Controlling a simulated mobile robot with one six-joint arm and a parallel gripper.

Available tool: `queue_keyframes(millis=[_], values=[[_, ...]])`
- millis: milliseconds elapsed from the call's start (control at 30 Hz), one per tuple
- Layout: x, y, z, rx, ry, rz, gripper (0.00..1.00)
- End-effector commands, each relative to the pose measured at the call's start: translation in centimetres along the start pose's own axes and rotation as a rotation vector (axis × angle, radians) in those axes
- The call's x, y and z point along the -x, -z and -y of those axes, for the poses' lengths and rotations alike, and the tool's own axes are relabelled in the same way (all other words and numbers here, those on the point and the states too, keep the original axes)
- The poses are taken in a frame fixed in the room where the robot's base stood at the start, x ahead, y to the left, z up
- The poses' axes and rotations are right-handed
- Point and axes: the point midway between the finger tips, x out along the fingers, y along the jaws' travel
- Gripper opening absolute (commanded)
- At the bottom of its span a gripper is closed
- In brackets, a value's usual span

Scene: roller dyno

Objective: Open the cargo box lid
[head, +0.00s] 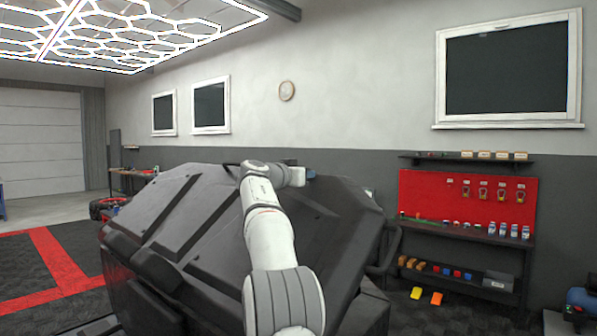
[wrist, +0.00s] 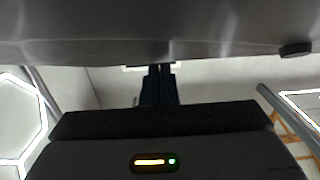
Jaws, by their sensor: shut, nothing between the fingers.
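The cargo box (head: 150,305) is a large black bulky case in front of me in the head view. Its dark ribbed lid (head: 200,215) is tilted, with its upper edge at the back. I cannot tell from here how wide any gap under the lid is. My white arm reaches over the lid, and its wrist end is at the top edge, where the fingertips are hidden. In the wrist view my gripper (wrist: 158,72) is shut and empty, with its dark fingers together. A smooth grey surface (wrist: 150,38), probably part of the lid, spans the top, close to the fingertips.
A red tool panel (head: 460,200) and shelves with small items stand against the wall at right. Orange and yellow blocks (head: 427,295) lie on the floor there. Open floor with red markings (head: 50,260) is at left.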

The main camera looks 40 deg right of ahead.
Motion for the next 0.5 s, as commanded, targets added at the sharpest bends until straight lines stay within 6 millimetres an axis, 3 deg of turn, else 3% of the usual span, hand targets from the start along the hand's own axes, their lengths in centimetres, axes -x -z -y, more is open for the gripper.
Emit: queue_keyframes(millis=[267, 367, 400, 500], values=[[1.5, 2.1, 0.2, -0.002, 0.003, 0.0, 0.0], [2.7, 4.1, 0.1, -0.003, 0.002, -0.001, 0.0], [3.8, 3.2, 0.2, -0.002, 0.004, -0.001, 0.0], [6.2, 3.2, 0.2, -0.002, 0.005, -0.001, 0.0]])
